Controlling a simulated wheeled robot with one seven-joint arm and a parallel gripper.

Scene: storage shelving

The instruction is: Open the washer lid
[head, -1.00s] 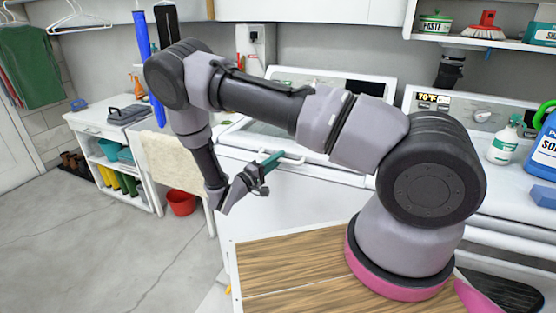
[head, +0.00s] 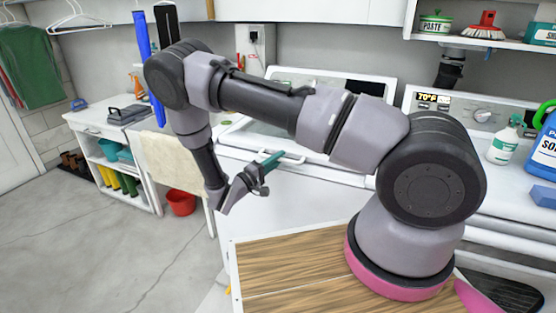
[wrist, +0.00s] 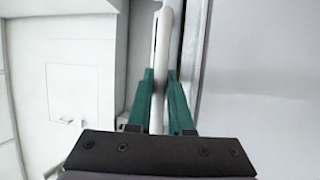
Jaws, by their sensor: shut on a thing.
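The white washer (head: 300,200) stands behind my arm in the head view, with its control panel at the back. Its lid (head: 237,137) has a glass-like centre and appears to lie down flat; my arm hides much of it. A white bar handle (head: 293,158) sits at the lid's front edge. My gripper (head: 274,160) is at this handle, with its teal fingers across it. In the wrist view the two fingers of my gripper (wrist: 160,85) are on either side of the white handle (wrist: 161,50), shut on it.
A white machine with a knob (head: 482,116) stands at the right, with a spray bottle (head: 503,145) and blue jug (head: 543,150) on top. A wooden board (head: 300,262) lies in front. A red bucket (head: 181,203) stands on the floor at left, where the floor is open.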

